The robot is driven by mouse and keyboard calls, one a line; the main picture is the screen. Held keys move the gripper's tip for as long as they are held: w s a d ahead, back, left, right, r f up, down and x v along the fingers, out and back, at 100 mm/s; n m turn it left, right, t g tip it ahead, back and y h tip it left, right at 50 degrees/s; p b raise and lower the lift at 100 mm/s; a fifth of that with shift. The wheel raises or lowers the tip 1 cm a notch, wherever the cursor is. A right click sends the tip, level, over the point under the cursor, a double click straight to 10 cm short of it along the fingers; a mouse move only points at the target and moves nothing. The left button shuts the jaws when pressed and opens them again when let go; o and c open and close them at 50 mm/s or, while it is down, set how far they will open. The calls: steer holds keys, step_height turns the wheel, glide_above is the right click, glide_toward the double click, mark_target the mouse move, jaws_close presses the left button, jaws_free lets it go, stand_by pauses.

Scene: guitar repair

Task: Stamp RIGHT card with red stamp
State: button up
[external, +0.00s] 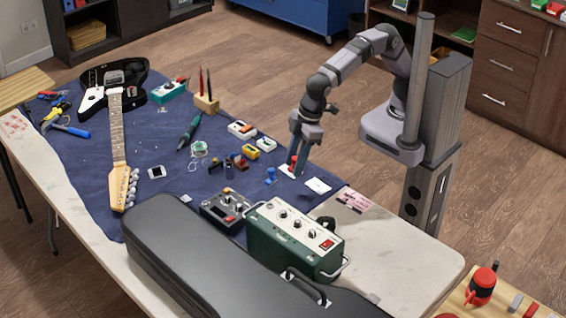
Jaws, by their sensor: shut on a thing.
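My gripper (295,170) points down at the near right part of the blue cloth. It is shut on the small red stamp (293,160), which shows only partly between the fingers. Right below it lies a white card (285,169), partly hidden by the gripper. I cannot tell whether the stamp touches this card. A second white card (318,186) lies uncovered, nearer the camera and to the right in the picture. I see no clear mark on it. A blue stamp (271,176) stands upright left of the cards.
Small pedals (242,130), bottles and a soldering iron (189,132) lie left of my gripper. A green amplifier (290,240), a grey pedal (226,208) and a black case (200,265) stand in front. A guitar (117,140) lies further left on the blue cloth (160,195).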

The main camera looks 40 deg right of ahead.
steer(key=shift+w+r+p, duration=0.3)
steer(key=shift+r+p, duration=0.2)
steer(key=w+d+r+m+p, duration=0.2)
steer(key=w+d+r+p, duration=0.2)
steer(key=w+d+p, duration=0.8)
steer(key=s+d+f+p, duration=0.2)
steer(key=s+f+p, duration=0.1)
steer(key=f+p, duration=0.35)
steer(key=a, duration=0.1)
steer(key=a+f+n, duration=0.1)
steer(key=a, duration=0.1)
steer(key=a+n+b, duration=0.1)
steer(key=a, duration=0.1)
steer(key=shift+w+a+f, duration=0.15)
steer(key=shift+w, duration=0.1)
steer(key=shift+f, duration=0.15)
steer(key=shift+f+b, duration=2.4)
steer(key=shift+f, duration=0.5)
